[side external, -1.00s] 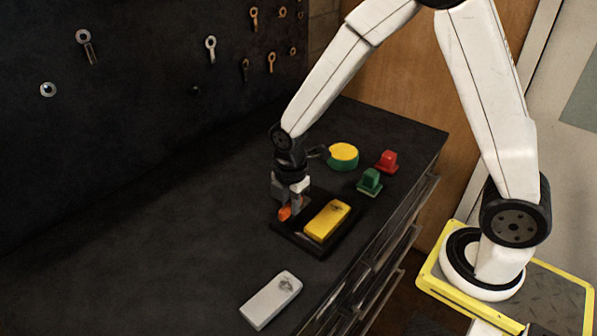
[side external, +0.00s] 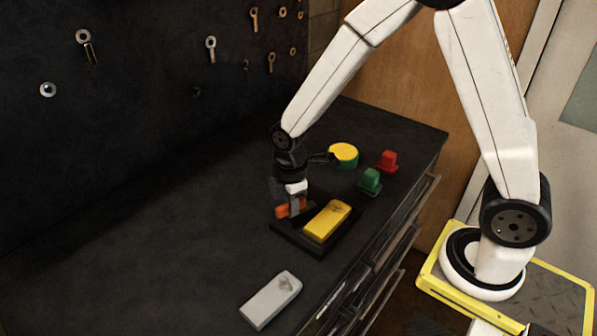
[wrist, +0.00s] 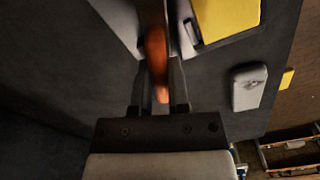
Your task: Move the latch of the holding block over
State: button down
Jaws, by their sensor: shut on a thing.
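The black holding block (side external: 287,241) lies on the dark bench with a yellow slab (side external: 327,221) in it. The yellow slab also shows at the top of the wrist view (wrist: 225,16). The orange latch (side external: 282,211) is at the block's left far side, and appears as an orange bar in the wrist view (wrist: 156,52). My gripper (side external: 295,207) points down at the latch and is shut on it. In the wrist view the latch runs between the two fingers (wrist: 158,88). The fingers hide part of the latch, and its pivot cannot be made out.
A grey slab (side external: 271,300) lies nearer the front of the bench. A round yellow-and-green piece (side external: 343,156), a red piece (side external: 387,162) and a green piece (side external: 370,182) stand behind the block. Bench left of the block is clear, up to the dark tool wall (side external: 140,100).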

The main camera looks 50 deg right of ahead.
jog(key=m, duration=1.3)
jog(key=shift+m, duration=0.4)
jog(key=c, duration=0.6)
grip_release()
jog(key=shift+r, duration=0.15)
jog(key=shift+r, duration=3.8)
jog(key=shift+s+d, duration=0.1)
